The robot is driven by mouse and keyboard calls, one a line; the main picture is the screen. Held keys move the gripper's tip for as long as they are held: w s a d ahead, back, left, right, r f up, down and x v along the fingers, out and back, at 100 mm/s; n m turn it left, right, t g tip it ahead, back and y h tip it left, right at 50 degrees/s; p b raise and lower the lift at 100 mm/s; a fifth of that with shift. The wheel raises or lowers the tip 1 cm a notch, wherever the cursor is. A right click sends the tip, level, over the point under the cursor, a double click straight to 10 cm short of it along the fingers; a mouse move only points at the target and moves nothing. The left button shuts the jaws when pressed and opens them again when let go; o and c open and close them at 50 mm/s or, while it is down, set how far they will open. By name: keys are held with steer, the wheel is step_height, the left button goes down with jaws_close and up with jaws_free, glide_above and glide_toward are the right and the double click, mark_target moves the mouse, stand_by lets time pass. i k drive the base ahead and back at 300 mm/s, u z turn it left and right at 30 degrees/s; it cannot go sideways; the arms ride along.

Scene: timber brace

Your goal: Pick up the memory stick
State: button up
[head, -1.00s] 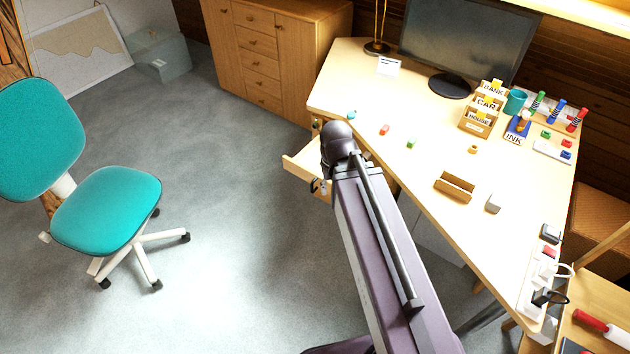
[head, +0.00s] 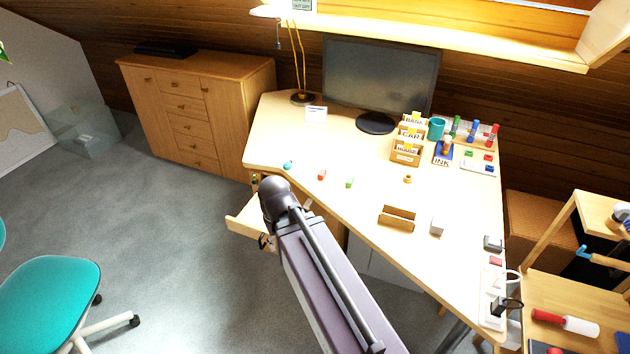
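I cannot pick out the memory stick for certain. Small coloured items lie along the desk's left part: a teal one (head: 288,164), a red one (head: 321,175) and a green one (head: 349,183). A small red block (head: 496,260) lies near the right edge; these are too small to identify. My arm crosses the lower middle, its elbow in front of the open desk drawer (head: 243,226). A small dark shape shows just below the elbow at the drawer; I cannot tell if it is part of my gripper. The drawer's inside is mostly hidden.
The desk (head: 300,130) holds a monitor (head: 380,80), lamp (head: 303,97), card boxes (head: 407,150), a teal mug (head: 436,128), a wooden holder (head: 397,218) and a power strip (head: 492,300). A teal chair (head: 48,300) stands left. Floor between chair and desk is clear.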

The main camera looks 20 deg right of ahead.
mark_target(323, 172)
steer(key=k, duration=1.35)
steer(key=z, duration=0.2)
steer(key=i, duration=1.2)
steer(key=z, duration=0.9)
steer(key=i, duration=0.55)
steer(key=z, duration=0.35)
